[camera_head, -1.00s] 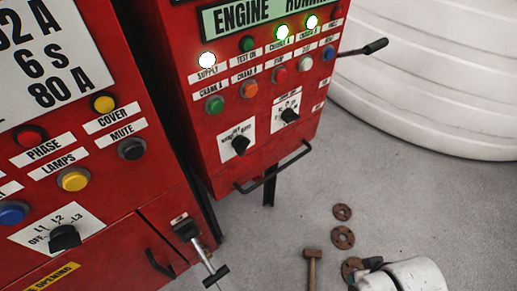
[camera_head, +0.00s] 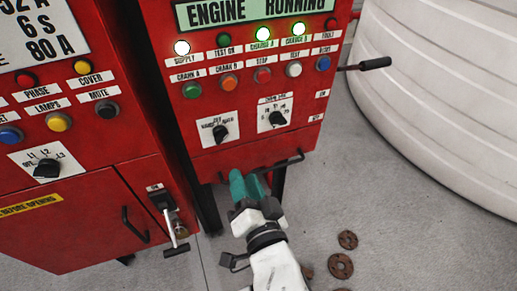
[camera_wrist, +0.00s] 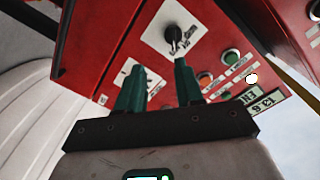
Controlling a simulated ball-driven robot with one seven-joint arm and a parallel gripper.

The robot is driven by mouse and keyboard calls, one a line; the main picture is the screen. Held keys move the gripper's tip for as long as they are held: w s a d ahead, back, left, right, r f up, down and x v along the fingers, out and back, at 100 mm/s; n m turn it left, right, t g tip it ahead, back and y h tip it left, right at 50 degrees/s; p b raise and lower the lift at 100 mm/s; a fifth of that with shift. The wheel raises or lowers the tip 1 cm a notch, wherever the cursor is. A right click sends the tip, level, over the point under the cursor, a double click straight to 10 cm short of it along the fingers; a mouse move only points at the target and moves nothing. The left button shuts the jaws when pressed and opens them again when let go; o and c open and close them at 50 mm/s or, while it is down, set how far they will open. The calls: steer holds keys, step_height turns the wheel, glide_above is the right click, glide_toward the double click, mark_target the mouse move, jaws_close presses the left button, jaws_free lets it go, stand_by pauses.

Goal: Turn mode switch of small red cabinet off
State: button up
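The small red cabinet (camera_head: 250,152) carries an "ENGINE RUNNING" display and several lamps and buttons. The mode switch (camera_head: 220,132) is a black knob on a white plate at its lower left, with lettering that seems to include "OFF". In the wrist view the mode switch (camera_wrist: 173,35) shows above the fingertips, its plate tilted. A second black knob (camera_head: 277,118) is to its right; one finger partly hides its plate in the wrist view. My gripper (camera_head: 249,180) is below the cabinet face, under the mode switch. Its two teal fingers (camera_wrist: 160,75) are apart, with nothing between them.
A black bar handle (camera_head: 287,163) crosses the cabinet's lower edge close beside my fingers. A larger red cabinet (camera_head: 75,210) with knobs and a lever (camera_head: 168,215) stands left. A white tank (camera_head: 440,100) is at right. Rusty discs (camera_head: 341,265) lie on the floor.

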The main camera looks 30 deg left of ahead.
mark_target(222, 140)
steer(key=shift+y, duration=0.4)
steer(key=p+x, duration=0.1)
steer(key=x, duration=0.2)
steer(key=p+x, duration=0.1)
steer(key=x, duration=0.3)
steer(key=s+r+p+x, duration=0.1)
steer(key=x, duration=0.3)
steer(key=shift+a, duration=0.35)
steer(key=shift+c, duration=0.4)
jaws_close()
